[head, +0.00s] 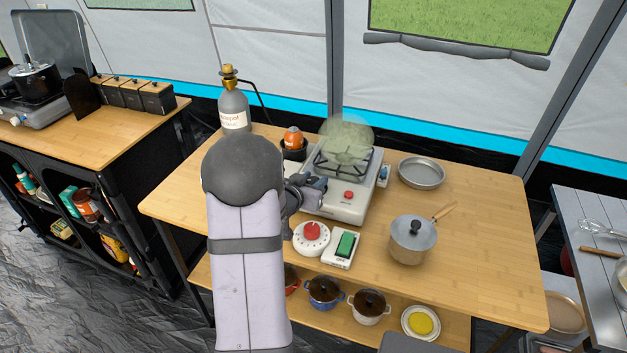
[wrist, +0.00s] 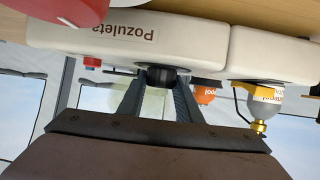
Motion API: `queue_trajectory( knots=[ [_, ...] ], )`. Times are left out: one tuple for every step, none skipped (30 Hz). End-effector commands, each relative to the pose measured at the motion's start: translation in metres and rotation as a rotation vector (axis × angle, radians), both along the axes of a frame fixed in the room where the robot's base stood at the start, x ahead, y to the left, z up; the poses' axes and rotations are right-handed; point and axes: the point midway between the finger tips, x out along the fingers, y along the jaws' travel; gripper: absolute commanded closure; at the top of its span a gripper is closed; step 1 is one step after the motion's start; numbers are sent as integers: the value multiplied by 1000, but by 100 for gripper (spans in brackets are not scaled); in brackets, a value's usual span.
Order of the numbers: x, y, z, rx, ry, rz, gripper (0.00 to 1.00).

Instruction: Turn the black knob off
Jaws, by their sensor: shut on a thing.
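The black knob (wrist: 162,76) is on the front of the white stove (wrist: 90,35), below the lettered side in the wrist view. My gripper (wrist: 160,82) has one finger on each side of the knob and is shut on it. In the head view my gripper (head: 316,186) is at the left part of the stove's front (head: 345,213), and it hides the black knob there. A red knob (head: 348,195) is also on the stove's front, to the right of my gripper. A pale greenish haze (head: 347,138) hangs over the burner. The knob's exact angle cannot be told.
A red-topped white timer (head: 311,237) and a green switch box (head: 343,247) lie in front of the stove. A lidded pot (head: 412,243) stands to the right, a round pan (head: 421,172) behind it. A gas bottle (head: 233,108) stands at the back left.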

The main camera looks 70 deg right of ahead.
Motion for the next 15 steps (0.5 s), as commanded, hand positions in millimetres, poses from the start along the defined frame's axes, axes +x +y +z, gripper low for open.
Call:
queue_trajectory(
  knots=[
    [0,0,1,0,0,-4,91],
    [0,0,1,0,-1,-8,91],
    [0,0,2,-1,-1,-13,91],
    [0,0,2,-1,-1,-19,91],
    [0,0,2,-1,-1,-26,91],
    [1,0,2,0,1,-35,91],
    [1,0,3,1,0,-45,91],
    [1,0,3,0,1,-56,91],
    [1,0,4,1,1,-73,91],
    [1,0,4,1,0,-87,91],
    [2,0,4,1,0,-103,91],
    [1,0,4,2,2,-126,91],
    [2,0,5,1,0,-145,91],
    [2,0,5,2,2,-164,91],
    [2,0,6,1,2,-191,91]
  ],
)
